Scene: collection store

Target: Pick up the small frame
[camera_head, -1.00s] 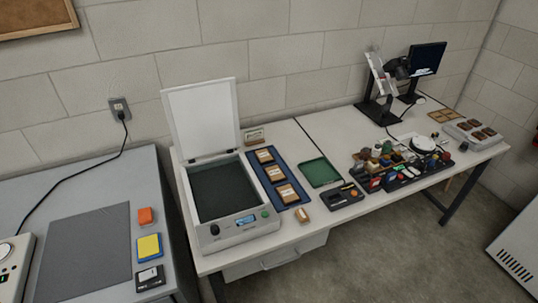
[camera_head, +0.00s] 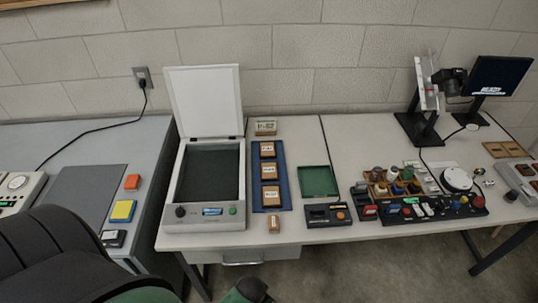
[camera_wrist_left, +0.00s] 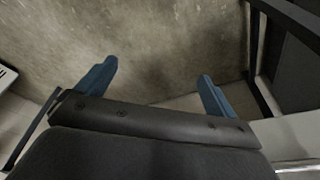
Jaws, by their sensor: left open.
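Several small wooden-framed pieces with white labels are in the head view. Three lie in a column on a blue tray (camera_head: 285,188): a back one (camera_head: 267,149), a middle one (camera_head: 270,171) and a front one (camera_head: 271,196). A smaller wooden piece (camera_head: 274,224) sits alone near the table's front edge. I cannot tell for sure which is the small frame. My left gripper (camera_wrist_left: 158,72) is open in the left wrist view, with nothing between its blue fingers and floor beyond. My right gripper is not in view.
A scanner-like box (camera_head: 205,224) with its white lid (camera_head: 204,100) raised stands left of the blue tray. A green tray (camera_head: 318,181), a dark device (camera_head: 327,214) and a crowded dark organizer (camera_head: 430,212) lie to the right. A labelled block (camera_head: 265,127) stands behind.

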